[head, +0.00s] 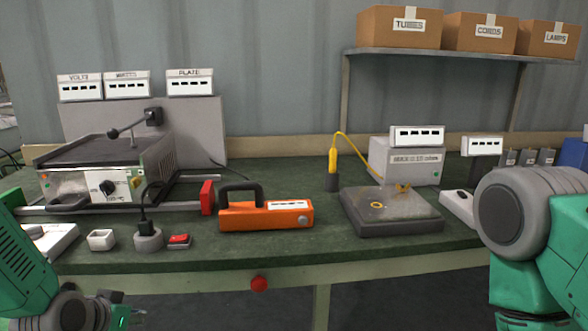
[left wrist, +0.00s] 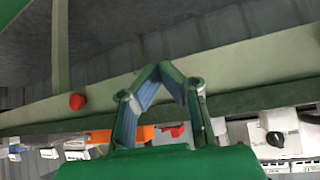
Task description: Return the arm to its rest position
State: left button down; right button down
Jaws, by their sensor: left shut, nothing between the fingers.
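My left gripper (head: 122,312) is low at the bottom left of the head view, in front of the table's front edge and below its top. Only part of it shows there. In the left wrist view its fingers (left wrist: 168,70) meet at the tips, shut and empty. They touch no object. My right arm (head: 530,225) is bent at the right edge of the head view; its gripper is out of the picture.
The green table (head: 300,255) carries a heating unit (head: 90,165), an orange handled device (head: 265,215), a dark plate (head: 390,212) and a yellow probe (head: 332,160). A red knob (head: 259,283) sits on the table's front. The space before the table looks clear.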

pick_arm(q)
jog(key=s+d+f+g, duration=0.1)
jog(key=s+f+g, duration=0.1)
jog(key=s+f, duration=0.4)
jog(key=s+d+f+g, duration=0.1)
jog(key=s+f+g, duration=0.2)
jog(key=s, duration=1.2)
jog(key=s+d+f+n+g+y+b, duration=0.1)
jog(key=s+d+f+g, duration=0.1)
jog(key=s+f, duration=0.7)
jog(key=shift+s+g, duration=0.6)
jog(key=shift+s, duration=0.1)
